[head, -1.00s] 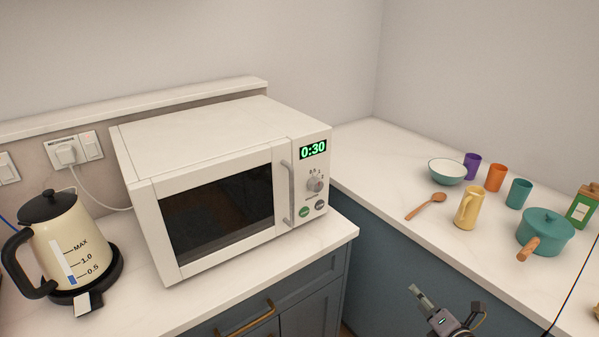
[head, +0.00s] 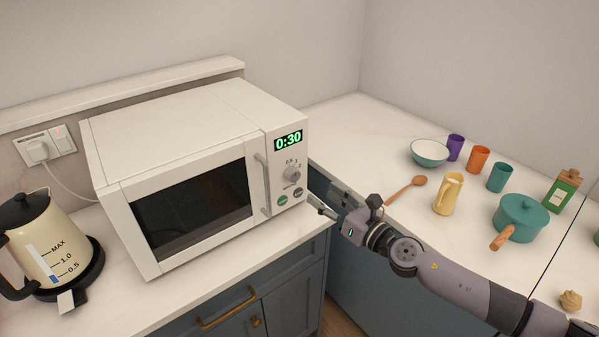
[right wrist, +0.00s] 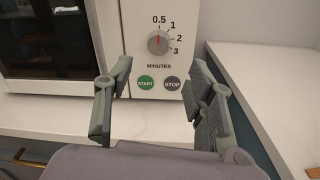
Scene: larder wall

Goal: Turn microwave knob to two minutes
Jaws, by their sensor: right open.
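The white microwave (head: 180,165) stands on the counter with its door shut, and its display (head: 288,140) reads 0:30. Its round grey knob (head: 292,174) is on the front panel; in the right wrist view the knob (right wrist: 158,42) has its red mark pointing up at 0.5. The dial also shows 1, 2 and 3, with MINUTES below. A green START button (right wrist: 146,83) and a grey STOP button (right wrist: 172,84) sit under the knob. My right gripper (head: 328,202) is open and empty, in front of the panel, below and to the right of the knob, apart from it. My left gripper is not in view.
A cream kettle (head: 52,240) stands left of the microwave. On the right counter are a bowl (head: 429,153), a wooden spoon (head: 406,190), several cups, a yellow jug (head: 448,194) and a teal pot (head: 521,218). The counter strip before the microwave is clear.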

